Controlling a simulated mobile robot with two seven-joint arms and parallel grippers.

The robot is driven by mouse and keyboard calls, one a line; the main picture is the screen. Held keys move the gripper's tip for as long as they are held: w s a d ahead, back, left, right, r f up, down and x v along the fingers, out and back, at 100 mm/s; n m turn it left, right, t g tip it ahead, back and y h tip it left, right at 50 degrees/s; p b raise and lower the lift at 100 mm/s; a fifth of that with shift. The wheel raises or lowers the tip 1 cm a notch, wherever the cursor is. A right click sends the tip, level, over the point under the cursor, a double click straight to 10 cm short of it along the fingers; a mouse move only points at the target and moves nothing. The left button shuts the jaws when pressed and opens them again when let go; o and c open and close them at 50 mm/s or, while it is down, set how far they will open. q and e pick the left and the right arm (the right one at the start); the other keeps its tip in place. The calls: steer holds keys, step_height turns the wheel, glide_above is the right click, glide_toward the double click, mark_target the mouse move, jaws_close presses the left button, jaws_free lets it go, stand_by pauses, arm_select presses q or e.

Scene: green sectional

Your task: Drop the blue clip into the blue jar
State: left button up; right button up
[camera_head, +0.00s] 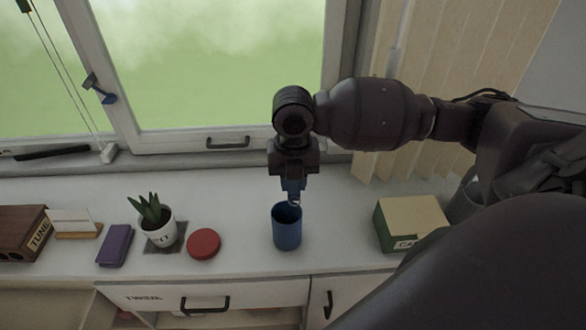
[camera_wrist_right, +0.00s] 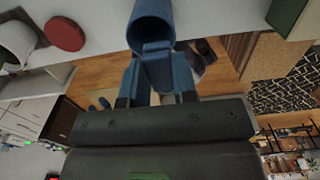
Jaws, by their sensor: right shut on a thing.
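The blue jar (camera_head: 287,232) stands upright on the white counter, below my right gripper. In the right wrist view the jar (camera_wrist_right: 148,14) shows at the top, just beyond the fingers. My right gripper (camera_head: 292,191) points down over the back of the jar's mouth. It is shut on the blue clip (camera_wrist_right: 157,62), which shows between the fingers in the right wrist view. The clip overlaps the jar in that view, and I cannot tell whether they touch. In the head view the clip is small and hard to separate from the fingertips. My left gripper is not in view.
A red round lid (camera_head: 204,244), a potted plant (camera_head: 158,228), a purple box (camera_head: 115,245) and a brown wooden box (camera_head: 22,232) stand left of the jar. A green and yellow box (camera_head: 411,221) stands to its right. The window (camera_head: 220,70) is behind.

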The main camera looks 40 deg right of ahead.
mark_target(293, 183)
steer(key=shift+f, duration=0.55)
steer(key=o, duration=1)
steer(key=shift+r, duration=0.1)
step_height(293, 183, up, 11)
steer(key=shift+f, duration=0.15)
